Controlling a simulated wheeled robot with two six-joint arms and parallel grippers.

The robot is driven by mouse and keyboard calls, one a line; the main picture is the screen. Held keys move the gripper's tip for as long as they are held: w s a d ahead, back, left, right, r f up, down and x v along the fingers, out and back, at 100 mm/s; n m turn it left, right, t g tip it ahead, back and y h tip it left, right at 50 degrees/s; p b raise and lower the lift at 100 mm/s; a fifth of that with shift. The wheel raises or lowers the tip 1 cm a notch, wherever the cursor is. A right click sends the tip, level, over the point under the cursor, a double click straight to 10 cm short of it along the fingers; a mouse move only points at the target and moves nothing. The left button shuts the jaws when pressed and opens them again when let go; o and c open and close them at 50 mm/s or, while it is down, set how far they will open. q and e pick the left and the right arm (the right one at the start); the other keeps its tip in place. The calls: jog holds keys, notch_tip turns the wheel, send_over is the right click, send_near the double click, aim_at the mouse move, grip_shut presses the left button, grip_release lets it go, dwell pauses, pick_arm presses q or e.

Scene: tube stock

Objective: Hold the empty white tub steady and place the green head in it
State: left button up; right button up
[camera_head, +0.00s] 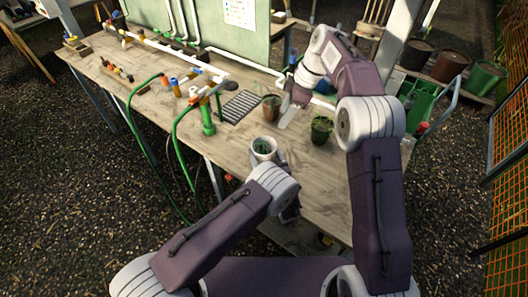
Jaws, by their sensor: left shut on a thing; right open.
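The white tub (263,158) stands upright near the front edge of the bench. Something small and green (262,148) shows inside its mouth; it looks like the green head, but it is too small to make out fully. My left gripper (280,158) is at the tub's right side and shut on it; its fingertips are partly hidden behind my own wrist. My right gripper (286,119) is open and empty, low over the bench behind and to the right of the tub.
A brown pot with a seedling (271,106) is close left of my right gripper. A dark green planted pot (321,130) stands right of it. A dark slatted tray (241,106), an upright green fitting (208,122) and hoses lie left. Bare wood (235,140) shows left of the tub.

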dwell(0.3)
pick_arm(q)
jog(key=o, duration=1.5)
jog(key=shift+c, duration=0.2)
jog(key=v, duration=1.2)
